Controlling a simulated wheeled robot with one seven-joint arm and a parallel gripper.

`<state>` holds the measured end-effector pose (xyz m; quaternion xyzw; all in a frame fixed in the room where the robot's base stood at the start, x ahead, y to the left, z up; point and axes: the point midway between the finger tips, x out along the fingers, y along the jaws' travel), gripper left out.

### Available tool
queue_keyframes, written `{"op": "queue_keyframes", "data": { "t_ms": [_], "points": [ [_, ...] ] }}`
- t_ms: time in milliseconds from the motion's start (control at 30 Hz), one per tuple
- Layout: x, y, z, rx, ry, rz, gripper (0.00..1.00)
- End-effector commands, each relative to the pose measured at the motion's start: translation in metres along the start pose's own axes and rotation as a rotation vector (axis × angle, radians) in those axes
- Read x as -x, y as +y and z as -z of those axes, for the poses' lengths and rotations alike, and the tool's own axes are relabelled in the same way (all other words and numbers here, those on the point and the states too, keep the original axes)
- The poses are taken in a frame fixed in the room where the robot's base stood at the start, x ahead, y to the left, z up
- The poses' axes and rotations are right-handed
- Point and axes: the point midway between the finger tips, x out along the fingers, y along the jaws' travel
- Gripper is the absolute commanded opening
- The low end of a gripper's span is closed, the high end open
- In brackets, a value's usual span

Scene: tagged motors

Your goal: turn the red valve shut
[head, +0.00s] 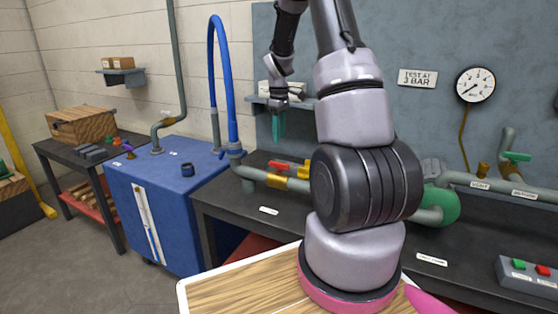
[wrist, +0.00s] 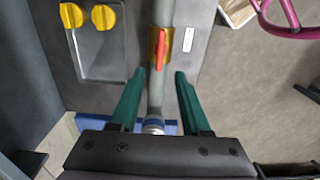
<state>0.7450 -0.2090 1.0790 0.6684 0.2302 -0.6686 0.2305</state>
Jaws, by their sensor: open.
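The red valve handle (head: 279,165) sits on a brass body (head: 278,182) in the grey pipe above the dark bench. In the wrist view the red handle (wrist: 161,50) lies roughly in line with the pipe (wrist: 156,90), just beyond the fingertips. My gripper (head: 278,124) is above the valve in the head view, its green fingers pointing down. In the wrist view my gripper (wrist: 159,74) is open, with one finger on each side of the pipe and nothing held. The handle appears apart from both fingers.
A blue hose (head: 213,80) arches left of the gripper to the pipe's end. A blue tank cabinet (head: 165,210) stands at left. A small shelf (head: 268,98) is behind the gripper. Two yellow knobs (wrist: 87,17) show beside the pipe. A green-handled valve (head: 517,156) is at far right.

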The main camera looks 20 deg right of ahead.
Motion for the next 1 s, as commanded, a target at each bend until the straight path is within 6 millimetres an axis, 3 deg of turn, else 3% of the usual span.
{"op": "queue_keyframes", "data": {
  "t_ms": [500,700,967,1000],
  "points": [
    [-0.087,-0.001,0.0,0.0,-0.001,0.002,0.47],
    [-0.102,-0.001,0.0,-0.001,0.0,0.001,0.47],
    [-0.103,-0.001,0.0,-0.001,0.001,0.0,0.47],
    [-0.103,-0.001,0.0,-0.001,0.001,0.0,0.43]
  ]
}}
